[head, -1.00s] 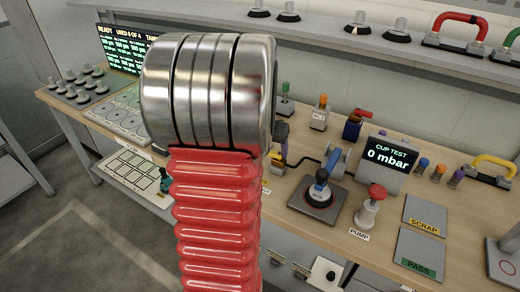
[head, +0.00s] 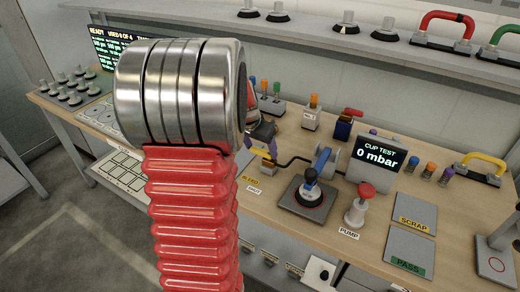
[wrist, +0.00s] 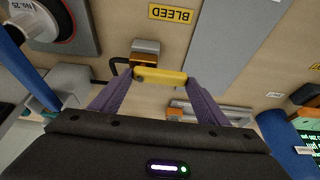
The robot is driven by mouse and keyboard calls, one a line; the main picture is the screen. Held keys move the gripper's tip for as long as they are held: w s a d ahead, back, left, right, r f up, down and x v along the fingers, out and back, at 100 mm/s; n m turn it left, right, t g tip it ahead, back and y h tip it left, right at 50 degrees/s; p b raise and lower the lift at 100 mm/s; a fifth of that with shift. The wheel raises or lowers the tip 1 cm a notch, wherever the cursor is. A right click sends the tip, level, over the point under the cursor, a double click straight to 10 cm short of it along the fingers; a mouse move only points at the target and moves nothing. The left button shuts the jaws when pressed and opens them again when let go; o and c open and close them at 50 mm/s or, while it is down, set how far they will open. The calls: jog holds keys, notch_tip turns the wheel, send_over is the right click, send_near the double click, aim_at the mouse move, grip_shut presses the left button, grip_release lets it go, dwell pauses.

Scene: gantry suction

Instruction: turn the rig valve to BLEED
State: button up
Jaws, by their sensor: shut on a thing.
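The rig valve's yellow handle (wrist: 160,76) lies between the tips of my gripper's purple fingers (wrist: 158,84) in the wrist view. A finger touches each end of it, so my gripper is shut on it. A yellow BLEED label (wrist: 171,14) lies on the bench beyond the handle, apart from it. In the head view the handle (head: 263,154) is small at my gripper (head: 262,141), partly hidden by my arm. The BLEED label (head: 250,180) shows in front of it, with a white label (head: 253,189) beside it. The valve's exact angle is hard to tell.
A cup test display (head: 379,155) reads 0 mbar. A suction cup stand (head: 309,197) and a red-knobbed pump (head: 361,205) stand right of the valve. A black hose (head: 295,160) runs close by. SCRAP (head: 414,212) and PASS (head: 408,247) plates lie further right.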

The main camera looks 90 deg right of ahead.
jog(key=o, duration=1.5)
jog(key=shift+w, duration=0.15)
jog(key=shift+r, duration=0.1)
jog(key=v, duration=1.3)
jog(key=shift+a+r, duration=0.15)
jog(key=shift+a, duration=0.1)
jog(key=shift+w, duration=0.15)
